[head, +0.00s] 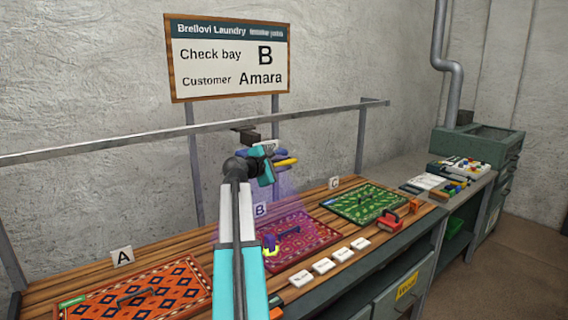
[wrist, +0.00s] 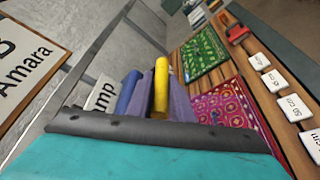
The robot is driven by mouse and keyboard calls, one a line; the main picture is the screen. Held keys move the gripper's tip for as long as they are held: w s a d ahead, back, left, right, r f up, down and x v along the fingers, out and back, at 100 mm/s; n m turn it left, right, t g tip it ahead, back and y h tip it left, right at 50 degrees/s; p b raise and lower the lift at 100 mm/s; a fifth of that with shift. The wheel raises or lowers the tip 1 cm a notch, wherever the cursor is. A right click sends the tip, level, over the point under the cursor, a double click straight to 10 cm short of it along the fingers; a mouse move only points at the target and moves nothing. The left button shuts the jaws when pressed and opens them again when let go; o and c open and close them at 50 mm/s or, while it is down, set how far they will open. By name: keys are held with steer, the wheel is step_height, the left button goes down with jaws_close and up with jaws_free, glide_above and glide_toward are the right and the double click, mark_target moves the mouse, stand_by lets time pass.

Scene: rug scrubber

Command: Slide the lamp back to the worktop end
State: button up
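The lamp (head: 280,153) appears as a blue tube below the rail, with a pale "Lamp" tag beside it. A violet glow falls from it onto the rug at bay B. My gripper (head: 284,162) is at the lamp, beside a yellow bar (wrist: 161,88). In the wrist view the blue tube (wrist: 127,92) lies just left of the yellow bar, and grey-violet shapes flank the bar. Whether my fingers are closed on it cannot be told. The worktop (head: 150,252) runs below, from bay A at left to past bay C at right.
The rail (head: 120,143) spans above the worktop to a post (head: 362,145) at right. Rugs lie at A (head: 175,290), B (head: 318,236) and C (head: 350,199). White tiles (head: 323,265) line the front edge, near a red brush (head: 389,222). A sign stands behind.

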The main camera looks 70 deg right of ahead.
steer(key=shift+d, duration=0.1)
steer(key=shift+c, duration=0.3)
jaws_close()
